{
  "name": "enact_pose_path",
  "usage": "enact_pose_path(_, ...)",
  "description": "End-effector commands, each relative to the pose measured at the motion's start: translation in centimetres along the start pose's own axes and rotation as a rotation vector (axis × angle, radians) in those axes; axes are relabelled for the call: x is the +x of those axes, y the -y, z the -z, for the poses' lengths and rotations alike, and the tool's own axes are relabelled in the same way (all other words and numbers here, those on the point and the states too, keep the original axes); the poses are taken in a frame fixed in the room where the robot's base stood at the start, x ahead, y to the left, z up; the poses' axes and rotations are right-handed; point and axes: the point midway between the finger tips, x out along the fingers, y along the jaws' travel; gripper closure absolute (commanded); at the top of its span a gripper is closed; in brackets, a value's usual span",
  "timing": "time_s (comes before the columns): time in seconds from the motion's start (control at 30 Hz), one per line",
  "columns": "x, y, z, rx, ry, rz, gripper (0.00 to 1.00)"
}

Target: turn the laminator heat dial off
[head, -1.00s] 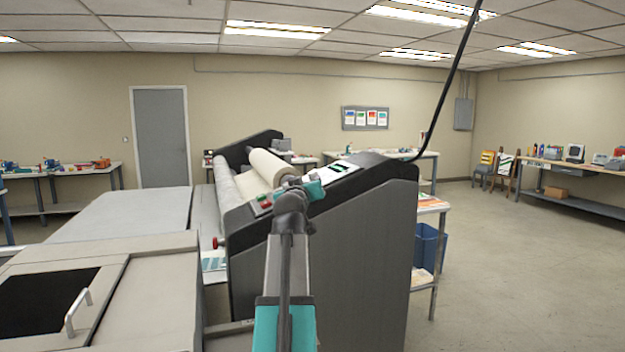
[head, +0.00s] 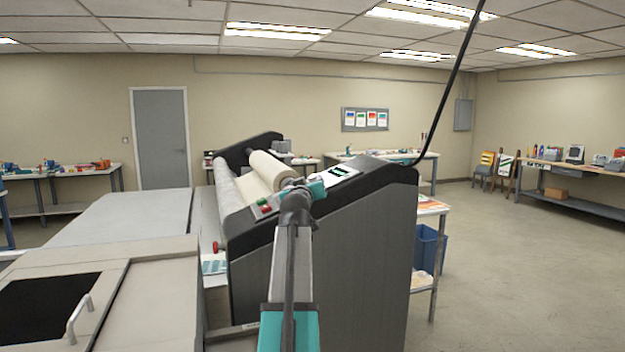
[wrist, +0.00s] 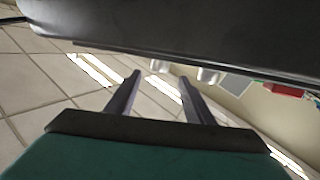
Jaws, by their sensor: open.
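The laminator (head: 345,260) stands in the middle of the head view, a large dark machine with pale rollers and a sloped control panel (head: 342,172) on top. My arm reaches over this panel, and the teal wrist part hides some of it. In the wrist view my gripper (wrist: 160,78) has its two dark fingers apart with nothing between them. Two small pale knobs, a left one (wrist: 160,66) and a right one (wrist: 209,75), stick out beneath a dark edge just beyond the fingertips. I cannot tell which is the heat dial or how it is set.
A black cable (head: 455,85) rises from the laminator's right end. A side table with a blue bin (head: 428,248) stands right of it. Open floor lies to the right.

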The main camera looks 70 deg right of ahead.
Motion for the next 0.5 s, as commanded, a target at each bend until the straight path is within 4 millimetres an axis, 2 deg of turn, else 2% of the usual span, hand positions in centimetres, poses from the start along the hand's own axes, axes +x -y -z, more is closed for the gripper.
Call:
enact_pose_path(0.03,0.8,0.0,0.1,0.0,0.002,0.0,0.52)
enact_pose_path(0.5,5.6,0.0,0.2,-0.001,0.0,0.0,0.52)
